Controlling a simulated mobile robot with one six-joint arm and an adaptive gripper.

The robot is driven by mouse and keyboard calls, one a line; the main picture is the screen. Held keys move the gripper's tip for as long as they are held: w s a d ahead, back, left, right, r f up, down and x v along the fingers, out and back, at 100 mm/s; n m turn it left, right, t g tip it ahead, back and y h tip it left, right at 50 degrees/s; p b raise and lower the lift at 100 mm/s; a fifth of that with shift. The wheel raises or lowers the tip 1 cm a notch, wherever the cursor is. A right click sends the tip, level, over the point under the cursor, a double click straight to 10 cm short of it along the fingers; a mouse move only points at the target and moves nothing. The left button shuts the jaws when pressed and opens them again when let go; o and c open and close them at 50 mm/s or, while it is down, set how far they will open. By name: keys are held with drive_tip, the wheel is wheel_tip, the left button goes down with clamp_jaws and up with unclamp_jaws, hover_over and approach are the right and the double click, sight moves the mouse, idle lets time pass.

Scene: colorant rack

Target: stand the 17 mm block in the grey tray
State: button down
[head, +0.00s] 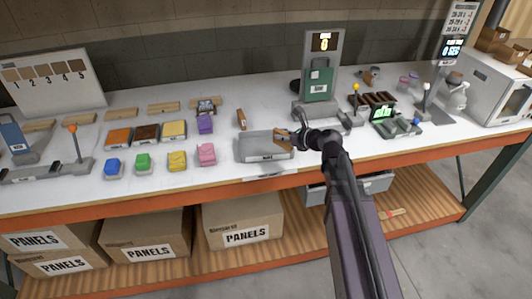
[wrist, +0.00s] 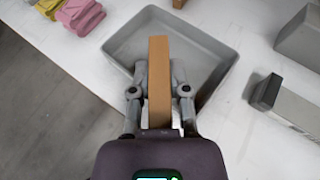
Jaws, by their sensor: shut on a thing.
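The grey tray (head: 250,155) stands near the front edge of the bench, and its floor and rim show in the wrist view (wrist: 125,48). My gripper (head: 292,140) is at the tray's right end. In the wrist view my gripper (wrist: 160,82) is shut on a brown wooden block (wrist: 159,60), one finger on each side. The held block sits over the tray in that view; whether it touches the tray floor I cannot tell. Another brown block (head: 241,119) stands on the bench behind the tray. No size mark is readable on either block.
A dark slotted rack (head: 378,99) lies farther right. White bench shows between the tray and the pink block.

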drive_tip(key=s+a+f+n+b, duration=0.1)
drive_tip(key=s, duration=0.7)
drive_tip(key=shift+s+a+f+g+y, duration=0.25)
drive_tip(key=shift+s+f+g+y, duration=0.15)
drive_tip(key=shift+w, duration=0.15)
drive_tip(key=b, duration=0.2)
hover_over(265, 148)
drive_tip(key=s, duration=0.1)
drive_tip(key=shift+s+d+f, duration=0.15)
drive_tip(key=shift+d+f, duration=0.05)
drive_tip(key=shift+f, duration=0.45)
drive_tip(key=shift+w+a, duration=0.15)
drive_tip(key=shift+w, duration=0.25)
drive_tip(key=shift+w+a+f, duration=0.1)
drive_tip(key=shift+w+f, duration=0.15)
drive_tip(key=shift+w, duration=0.05)
drive_tip(key=shift+s+f+b, duration=0.15)
drive_tip(key=shift+f+b, duration=1.45)
drive_tip(key=shift+b, duration=0.1)
drive_tip(key=shift+f, duration=0.2)
